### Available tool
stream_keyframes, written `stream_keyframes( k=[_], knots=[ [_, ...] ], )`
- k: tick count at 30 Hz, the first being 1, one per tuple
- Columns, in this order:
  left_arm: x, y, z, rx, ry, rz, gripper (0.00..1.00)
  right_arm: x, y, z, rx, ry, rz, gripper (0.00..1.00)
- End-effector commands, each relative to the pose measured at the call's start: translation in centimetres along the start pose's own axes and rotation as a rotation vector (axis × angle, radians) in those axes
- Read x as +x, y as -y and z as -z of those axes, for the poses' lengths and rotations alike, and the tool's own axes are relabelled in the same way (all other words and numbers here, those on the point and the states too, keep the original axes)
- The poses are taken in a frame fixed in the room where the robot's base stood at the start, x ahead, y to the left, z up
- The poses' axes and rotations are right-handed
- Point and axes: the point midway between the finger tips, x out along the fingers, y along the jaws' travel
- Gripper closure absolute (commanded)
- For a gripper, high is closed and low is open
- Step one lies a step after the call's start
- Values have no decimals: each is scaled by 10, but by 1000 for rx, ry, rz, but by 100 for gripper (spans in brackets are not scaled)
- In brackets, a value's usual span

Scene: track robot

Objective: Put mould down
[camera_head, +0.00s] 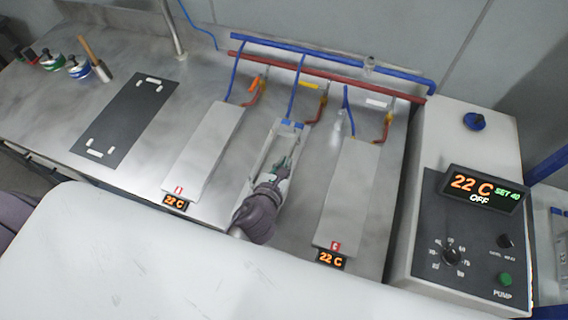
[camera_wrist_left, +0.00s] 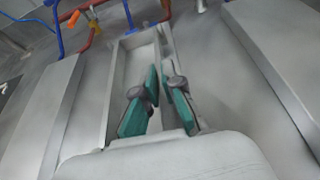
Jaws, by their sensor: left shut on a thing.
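The mould (camera_head: 258,170) is a long, narrow, light grey open trough with raised side walls. It lies lengthwise at the middle station, between two flat metal plates, and also shows in the left wrist view (camera_wrist_left: 122,75). My left gripper (camera_head: 285,166) is over the trough with its teal fingers shut on the mould, apparently on its right side wall; the fingers show close in the left wrist view (camera_wrist_left: 160,80). My wrist hides the near end of the mould. I cannot tell whether its underside touches the surface below. My right gripper is not in view.
A left plate (camera_head: 205,150) and a right plate (camera_head: 348,190) flank the mould, each with a 22 C display. Red and blue pipes (camera_head: 330,55) run behind. A control box (camera_head: 470,235) reads OFF. A dark mat (camera_head: 125,118) lies left, near a wooden-handled tool (camera_head: 96,60).

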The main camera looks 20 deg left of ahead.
Motion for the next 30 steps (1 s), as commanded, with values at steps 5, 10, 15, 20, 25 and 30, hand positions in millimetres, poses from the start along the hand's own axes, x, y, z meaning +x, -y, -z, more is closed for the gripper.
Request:
stream_keyframes(
  k=[5,10,15,20,25,30],
  knots=[
    [0,0,-4,1,7,1,100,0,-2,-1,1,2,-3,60],
    [0,0,0,0,0,0,80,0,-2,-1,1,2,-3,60],
    [0,0,0,0,0,-1,68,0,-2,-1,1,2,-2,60],
    [0,0,0,0,0,-1,68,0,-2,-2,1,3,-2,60],
    [-10,0,1,1,-1,0,68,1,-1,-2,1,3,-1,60],
    [-42,0,2,2,-2,1,68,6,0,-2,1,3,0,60]
  ],
)
